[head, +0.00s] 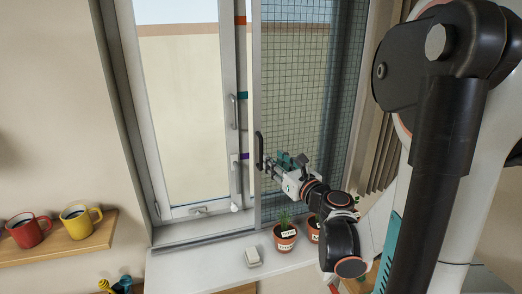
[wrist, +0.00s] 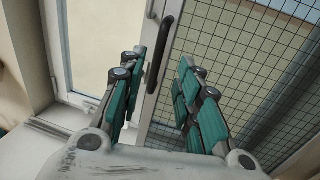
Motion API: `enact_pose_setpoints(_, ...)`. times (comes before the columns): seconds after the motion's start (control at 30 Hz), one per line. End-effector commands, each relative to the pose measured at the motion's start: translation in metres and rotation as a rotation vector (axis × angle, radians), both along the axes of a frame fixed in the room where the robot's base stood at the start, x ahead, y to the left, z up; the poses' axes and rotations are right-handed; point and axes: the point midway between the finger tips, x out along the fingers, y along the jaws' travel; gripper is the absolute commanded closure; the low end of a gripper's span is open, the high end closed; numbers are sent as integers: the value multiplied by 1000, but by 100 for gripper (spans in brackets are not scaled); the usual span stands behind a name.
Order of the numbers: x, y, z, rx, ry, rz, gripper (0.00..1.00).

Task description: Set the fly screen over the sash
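The fly screen (head: 300,80) is a dark mesh panel in a pale frame, on the right side of the window. It also fills the right of the wrist view (wrist: 250,70). A dark upright handle (head: 259,150) is on its left frame edge. The sash (head: 185,110) is the pale-framed glass pane to the left, left uncovered by the screen. My gripper (head: 268,168) is at the lower end of the screen's handle. In the wrist view its teal fingers (wrist: 174,48) are spread, with the handle (wrist: 163,55) between or just beyond them; contact cannot be told.
A potted plant (head: 285,238) stands on the sill below my gripper, with a second pot partly hidden by my arm. Red (head: 27,231) and yellow (head: 79,221) mugs stand on a shelf at left.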

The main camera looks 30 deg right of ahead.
Motion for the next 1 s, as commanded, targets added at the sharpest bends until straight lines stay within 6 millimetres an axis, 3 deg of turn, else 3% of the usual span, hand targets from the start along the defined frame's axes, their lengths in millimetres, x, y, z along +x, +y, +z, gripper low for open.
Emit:
enact_pose_setpoints(0.3,62,-4,0,-2,1,4,69)
enact_pose_setpoints(0.5,85,-6,0,-3,1,3,69)
enact_pose_setpoints(0.9,92,-7,0,-3,1,1,69)
enact_pose_setpoints(0.93,92,-7,0,-3,1,1,71)
enact_pose_setpoints(1.0,92,-7,0,-3,1,1,87)
